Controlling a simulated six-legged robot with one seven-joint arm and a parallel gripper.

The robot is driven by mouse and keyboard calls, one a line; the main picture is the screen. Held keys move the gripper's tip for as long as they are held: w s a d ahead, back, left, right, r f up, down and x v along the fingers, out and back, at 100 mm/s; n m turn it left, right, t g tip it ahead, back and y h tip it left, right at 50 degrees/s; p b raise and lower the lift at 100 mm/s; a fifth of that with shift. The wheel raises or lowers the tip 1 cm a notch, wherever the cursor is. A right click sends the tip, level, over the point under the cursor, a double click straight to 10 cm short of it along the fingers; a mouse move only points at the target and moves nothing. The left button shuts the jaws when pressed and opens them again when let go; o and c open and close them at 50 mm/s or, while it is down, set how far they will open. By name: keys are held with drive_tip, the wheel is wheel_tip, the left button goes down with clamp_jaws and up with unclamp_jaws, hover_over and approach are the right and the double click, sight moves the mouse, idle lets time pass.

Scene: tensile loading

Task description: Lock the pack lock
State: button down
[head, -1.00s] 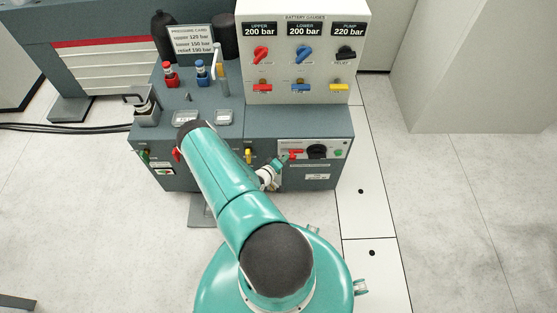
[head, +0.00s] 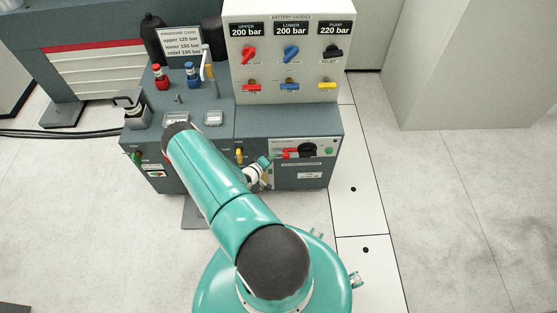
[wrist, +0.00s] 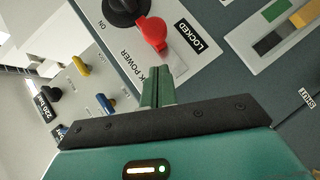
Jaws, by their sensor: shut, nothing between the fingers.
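The pack lock is a red lever (wrist: 152,34) beside a black knob (wrist: 124,9) on the pack power panel. A black LOCKED label (wrist: 191,36) is printed beside the lever; I cannot tell from this angle whether the lever is fully at it. In the head view the red lever (head: 288,154) and black knob (head: 309,149) sit at the cabinet's lower right. My gripper (wrist: 157,76) is shut and empty, its fingertips just short of the lever's free end, with a small gap visible. It also shows in the head view (head: 272,159), left of the lever.
The grey cabinet (head: 230,158) carries a white gauge box (head: 280,118) with coloured knobs and taps. A yellow-handled valve (head: 239,153) is left of my gripper. Floor at the right is open.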

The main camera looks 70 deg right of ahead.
drive_tip(key=v, duration=1)
drive_tip(key=shift+w+a, duration=0.2)
drive_tip(key=shift+w, duration=0.25)
drive_tip(key=w+a+r+m+g+y, duration=0.1)
drive_tip(key=w+a+r, duration=0.15)
drive_tip(key=r, duration=0.55)
drive_tip(key=w+a+r+y, duration=0.15)
drive_tip(key=w+r, duration=0.25)
drive_tip(key=r, duration=0.4)
drive_tip(key=w+a+r+m+g, duration=0.1)
drive_tip(key=w+a+r, duration=0.2)
drive_tip(key=r, duration=0.4)
drive_tip(key=a+r+t+y, duration=0.1)
drive_tip(key=a+r+y, duration=0.1)
drive_tip(key=a+r, duration=0.45)
drive_tip(key=a+r+t+y, duration=0.15)
drive_tip(key=a+r, duration=0.25)
drive_tip(key=r, duration=0.5)
drive_tip(key=s+a+r+n+t+y, duration=0.3)
drive_tip(key=s+a+r+n+y, duration=0.1)
drive_tip(key=a+r, duration=0.5)
drive_tip(key=s+a+r+n+t+y, duration=0.4)
drive_tip(key=s+a+r, duration=0.2)
drive_tip(key=a+r, duration=0.3)
drive_tip(key=a, duration=0.4)
drive_tip(key=shift+s+r, duration=0.2)
drive_tip(key=shift+r, duration=0.05)
